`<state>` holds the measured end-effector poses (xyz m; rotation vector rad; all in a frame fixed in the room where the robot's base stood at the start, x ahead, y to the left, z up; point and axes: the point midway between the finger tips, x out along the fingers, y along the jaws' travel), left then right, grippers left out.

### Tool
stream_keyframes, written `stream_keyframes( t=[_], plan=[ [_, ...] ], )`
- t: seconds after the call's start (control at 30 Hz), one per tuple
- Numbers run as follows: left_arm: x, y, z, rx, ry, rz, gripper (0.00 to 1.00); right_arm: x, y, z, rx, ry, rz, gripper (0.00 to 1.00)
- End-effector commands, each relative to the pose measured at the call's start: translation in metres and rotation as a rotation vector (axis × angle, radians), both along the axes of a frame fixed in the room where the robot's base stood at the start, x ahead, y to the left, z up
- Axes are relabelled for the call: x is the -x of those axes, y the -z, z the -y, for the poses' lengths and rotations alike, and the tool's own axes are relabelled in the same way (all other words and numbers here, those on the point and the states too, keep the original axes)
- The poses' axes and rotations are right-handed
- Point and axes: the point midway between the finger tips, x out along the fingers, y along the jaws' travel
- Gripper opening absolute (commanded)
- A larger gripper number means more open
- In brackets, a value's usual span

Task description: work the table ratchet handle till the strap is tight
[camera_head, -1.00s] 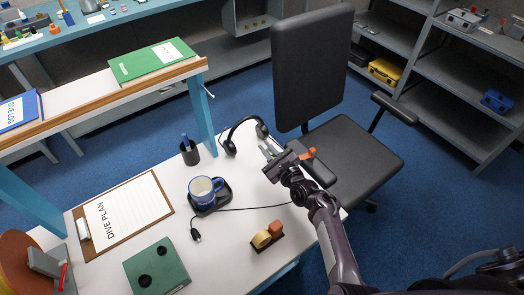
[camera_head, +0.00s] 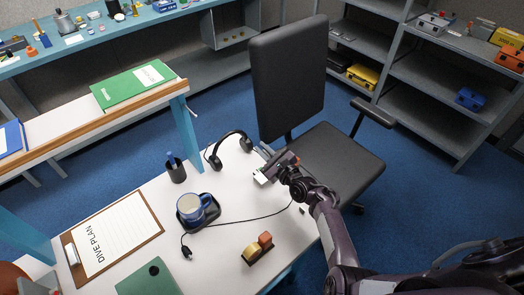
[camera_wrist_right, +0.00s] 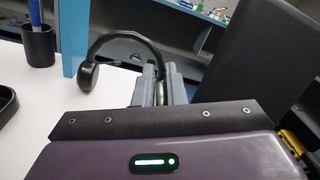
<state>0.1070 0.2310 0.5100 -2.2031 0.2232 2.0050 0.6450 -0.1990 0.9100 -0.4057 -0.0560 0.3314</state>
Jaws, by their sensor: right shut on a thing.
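My right gripper (camera_head: 266,166) is at the far right part of the white table, beside the headset and in front of the chair. Its fingers (camera_wrist_right: 160,85) are close together in the right wrist view. A grey bracket (camera_head: 42,284) and a brown-orange drum (camera_head: 10,278) are cut off at the lower left of the head view. They may belong to the ratchet, but I cannot tell. No strap can be made out. My left gripper is not in view.
A mug (camera_head: 193,208), pen cup (camera_head: 175,172), clipboard (camera_head: 113,240), green box (camera_head: 150,280) and small tape stand (camera_head: 257,249) crowd the table. A black chair (camera_head: 292,75) stands at its right edge.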

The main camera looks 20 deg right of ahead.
Motion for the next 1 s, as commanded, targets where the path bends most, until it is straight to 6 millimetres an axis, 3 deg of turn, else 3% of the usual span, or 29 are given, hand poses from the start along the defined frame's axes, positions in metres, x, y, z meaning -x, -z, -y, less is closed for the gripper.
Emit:
stream_keyframes(
  t=[0.27, 0.3, 0.43, 0.77, 1.0],
  plan=[
    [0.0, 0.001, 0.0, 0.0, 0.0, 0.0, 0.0, 0.002, 0.006, 0.006, 0.007, 0.013, -0.013, 0.0],
    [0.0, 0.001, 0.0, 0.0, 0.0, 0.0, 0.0, 0.002, 0.006, 0.006, 0.007, 0.012, -0.013, 0.16],
    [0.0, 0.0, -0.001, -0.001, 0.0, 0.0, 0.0, 0.001, 0.005, 0.004, 0.004, 0.009, -0.009, 0.31],
    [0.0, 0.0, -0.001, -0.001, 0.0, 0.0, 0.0, 0.005, 0.003, 0.003, 0.003, 0.006, -0.005, 0.31],
    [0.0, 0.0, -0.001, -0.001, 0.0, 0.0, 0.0, 0.04, 0.004, 0.016, 0.003, 0.008, -0.007, 0.31]
  ],
)
